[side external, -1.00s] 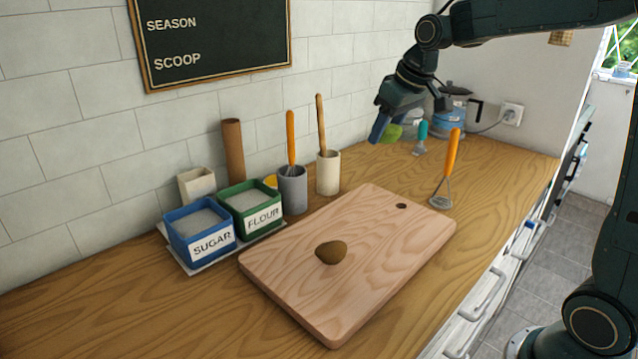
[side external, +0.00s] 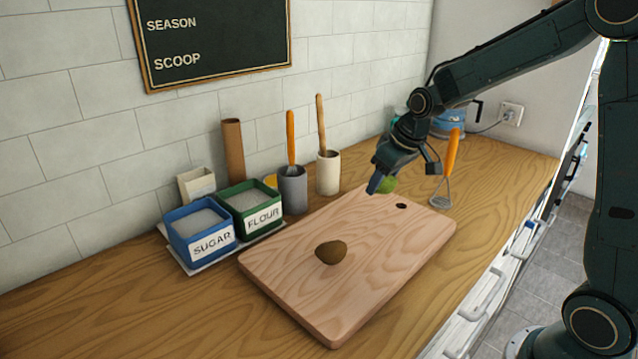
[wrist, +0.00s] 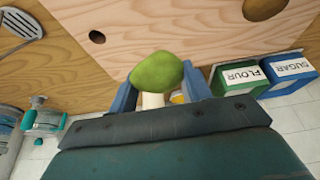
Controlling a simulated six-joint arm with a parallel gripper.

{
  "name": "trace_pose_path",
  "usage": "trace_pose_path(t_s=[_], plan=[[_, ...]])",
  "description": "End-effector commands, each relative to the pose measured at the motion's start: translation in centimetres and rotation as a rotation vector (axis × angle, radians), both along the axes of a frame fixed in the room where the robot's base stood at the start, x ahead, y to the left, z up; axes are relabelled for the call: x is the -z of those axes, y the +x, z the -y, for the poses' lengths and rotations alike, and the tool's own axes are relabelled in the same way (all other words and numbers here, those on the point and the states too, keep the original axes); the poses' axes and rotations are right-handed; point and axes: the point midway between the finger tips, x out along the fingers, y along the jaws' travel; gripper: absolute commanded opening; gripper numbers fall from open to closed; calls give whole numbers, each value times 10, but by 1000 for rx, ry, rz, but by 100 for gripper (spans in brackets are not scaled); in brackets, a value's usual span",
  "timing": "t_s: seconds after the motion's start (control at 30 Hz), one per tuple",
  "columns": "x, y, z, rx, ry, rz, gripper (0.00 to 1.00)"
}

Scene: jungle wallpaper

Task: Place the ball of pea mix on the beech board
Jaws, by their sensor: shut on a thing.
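A green ball of pea mix (wrist: 158,73) sits between the two blue fingers of my gripper (wrist: 168,88) in the wrist view. In the side view my gripper (side external: 381,184) is shut on the ball (side external: 388,185), which shows partly behind the fingers. It is held near the far end of the beech board (side external: 300,284), by the board's dark hole. The gap below the ball is hard to judge. The beech board also shows in the wrist view (wrist: 200,25). A brown lump (side external: 331,252) rests on the board's middle.
A blue sugar box (side external: 200,235) and a green flour box (side external: 248,208) stand left of the board. Utensil pots (side external: 293,190) stand behind it. Bare board surrounds the brown lump.

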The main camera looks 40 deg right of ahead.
Motion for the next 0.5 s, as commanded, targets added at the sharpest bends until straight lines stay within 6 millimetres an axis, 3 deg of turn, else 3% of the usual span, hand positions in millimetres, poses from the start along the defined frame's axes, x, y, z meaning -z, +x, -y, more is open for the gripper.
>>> trace_pose_path(t_s=[0.2,0.5], plan=[[32,0,0,-1,0,-1,24],[40,1,0,-1,-1,2,24]])
